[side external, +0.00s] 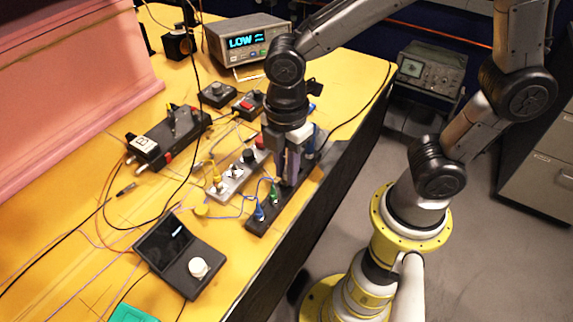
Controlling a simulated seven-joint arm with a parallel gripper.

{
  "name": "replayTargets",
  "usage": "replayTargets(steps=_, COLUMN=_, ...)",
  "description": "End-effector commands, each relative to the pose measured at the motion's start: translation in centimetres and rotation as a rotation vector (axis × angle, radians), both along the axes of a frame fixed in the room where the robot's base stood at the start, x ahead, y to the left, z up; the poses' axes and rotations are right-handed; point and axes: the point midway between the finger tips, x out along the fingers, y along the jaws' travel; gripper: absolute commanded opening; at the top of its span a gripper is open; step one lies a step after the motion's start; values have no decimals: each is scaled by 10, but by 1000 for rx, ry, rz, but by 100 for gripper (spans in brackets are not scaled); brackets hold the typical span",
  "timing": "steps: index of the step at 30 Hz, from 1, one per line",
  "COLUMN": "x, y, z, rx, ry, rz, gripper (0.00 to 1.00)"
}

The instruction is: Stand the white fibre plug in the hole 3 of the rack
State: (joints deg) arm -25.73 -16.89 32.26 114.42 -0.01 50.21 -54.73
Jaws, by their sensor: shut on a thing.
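The dark rack (285,208) is a long narrow block along the right edge of the yellow table. A blue plug (258,213) and a green plug (274,196) stand in its near end. My gripper (289,180) points down over the rack, just beyond the green plug. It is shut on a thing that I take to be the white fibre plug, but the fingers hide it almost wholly. Hole 3 cannot be made out; the gripper covers that part of the rack. I cannot tell whether the held plug touches the rack.
A light grey panel (232,180) with a yellow plug and knobs lies close left of the rack. A black device with a white knob (198,268) lies nearer. A black box (168,140), a display meter (245,42) and loose cables crowd the table. The table edge drops off right of the rack.

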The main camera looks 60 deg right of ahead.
Motion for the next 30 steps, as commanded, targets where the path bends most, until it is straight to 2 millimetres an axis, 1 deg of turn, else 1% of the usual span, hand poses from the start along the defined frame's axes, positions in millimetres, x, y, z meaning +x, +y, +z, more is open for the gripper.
replayTargets(steps=17, x=0, y=0, z=-11, rx=0, ry=1, rz=0, gripper=0)
replayTargets(steps=18, x=0, y=0, z=-11, rx=0, ry=0, rz=0, gripper=25)
replayTargets(steps=23, x=0, y=0, z=-11, rx=0, ry=0, rz=0, gripper=54)
replayTargets(steps=24, x=0, y=0, z=-11, rx=0, ry=0, rz=0, gripper=58)
replayTargets(steps=30, x=0, y=0, z=-11, rx=0, ry=0, rz=0, gripper=58)
